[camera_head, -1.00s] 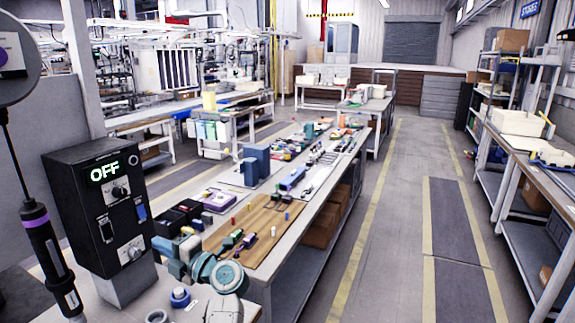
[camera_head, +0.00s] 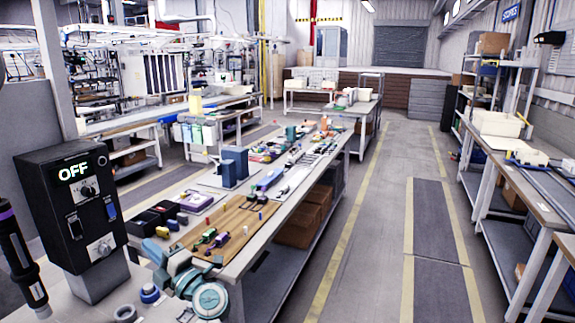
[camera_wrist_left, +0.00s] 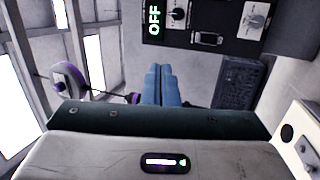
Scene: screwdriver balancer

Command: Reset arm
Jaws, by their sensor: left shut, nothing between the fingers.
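My left gripper (camera_head: 155,251) is low in the head view, with blue-grey fingers that are shut and empty. In the left wrist view its fingers (camera_wrist_left: 160,86) lie side by side with nothing between them. A black control box (camera_head: 72,205) stands left of the gripper, its display reading OFF. The box also shows at the top of the left wrist view (camera_wrist_left: 205,25). A black screwdriver (camera_head: 20,262) with a purple band hangs at the left edge, apart from my gripper. The balancer reel (camera_wrist_left: 68,82) shows at left in the wrist view. My right gripper is out of view.
A long workbench (camera_head: 255,235) carries a wooden board (camera_head: 225,222), small tools and blue bins (camera_head: 236,162). A shelf bench (camera_head: 520,185) lines the right. The aisle floor between them is clear.

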